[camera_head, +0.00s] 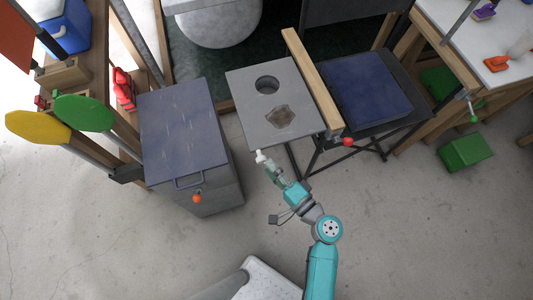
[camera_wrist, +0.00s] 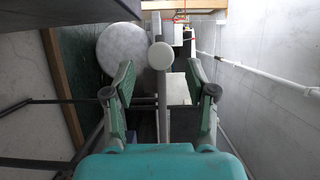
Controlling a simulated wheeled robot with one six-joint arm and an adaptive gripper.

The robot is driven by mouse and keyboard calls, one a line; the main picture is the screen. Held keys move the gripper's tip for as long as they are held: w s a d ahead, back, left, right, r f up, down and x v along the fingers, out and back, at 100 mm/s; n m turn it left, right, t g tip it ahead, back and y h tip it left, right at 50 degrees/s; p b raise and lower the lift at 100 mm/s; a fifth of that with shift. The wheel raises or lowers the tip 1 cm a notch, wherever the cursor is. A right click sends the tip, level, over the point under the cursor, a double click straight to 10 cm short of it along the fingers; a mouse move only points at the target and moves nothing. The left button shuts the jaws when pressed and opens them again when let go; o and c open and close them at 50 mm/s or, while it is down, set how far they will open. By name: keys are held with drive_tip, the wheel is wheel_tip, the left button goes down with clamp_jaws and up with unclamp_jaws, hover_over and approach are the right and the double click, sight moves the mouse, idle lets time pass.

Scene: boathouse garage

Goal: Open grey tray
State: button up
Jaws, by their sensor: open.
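A flat grey panel (camera_head: 252,125) with a round hole and an irregular cutout, which looks like the grey tray, sits on a dark stand in the middle of the head view. A small white knob (camera_head: 260,154) shows at its front edge. In the wrist view the round white knob (camera_wrist: 160,55) lies ahead, centred between my fingers. My gripper (camera_head: 268,166) is just in front of the panel's front edge. In the wrist view my gripper (camera_wrist: 159,85) is open, with a finger each side. I cannot tell whether either finger touches the knob.
A grey cabinet (camera_head: 222,187) with a blue-grey lid, handle and orange knob stands left. A wooden beam (camera_head: 310,80) with a red knob (camera_head: 348,142) runs along the panel's right side, beside a blue pad (camera_head: 367,87). The concrete floor in front is mostly clear.

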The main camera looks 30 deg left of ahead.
drive_tip(key=v, duration=0.9)
idle(0.5)
